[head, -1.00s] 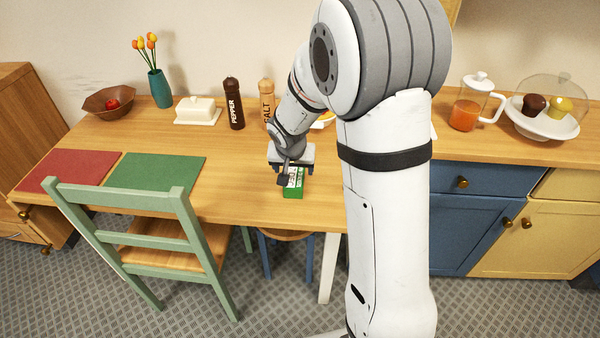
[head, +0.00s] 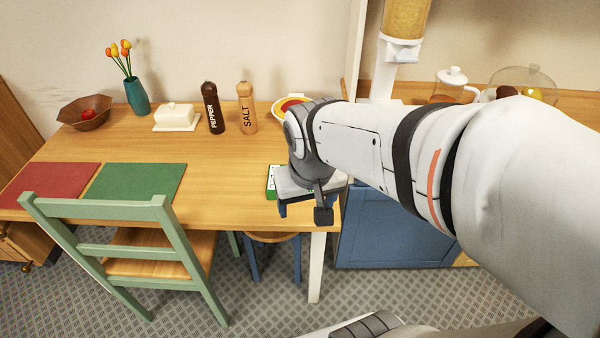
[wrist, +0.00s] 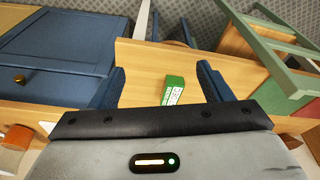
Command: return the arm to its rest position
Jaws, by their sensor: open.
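My gripper (head: 312,205) is at the end of my arm, over the right front edge of the wooden table (head: 225,185). In the wrist view my gripper (wrist: 161,70) shows two dark blue fingers spread wide apart, with nothing held between them. A small green and white box (head: 271,182) stands on the table just behind and left of the gripper, partly hidden by it. In the wrist view the box (wrist: 174,90) shows beyond the gripper, apart from both fingers.
A green chair (head: 120,245) and a stool (head: 272,238) stand at the table's front. Pepper mill (head: 212,108), salt mill (head: 246,108), butter dish (head: 176,116) and a bowl (head: 290,106) stand at the back. A blue cabinet (head: 390,230) is right. The table's middle is clear.

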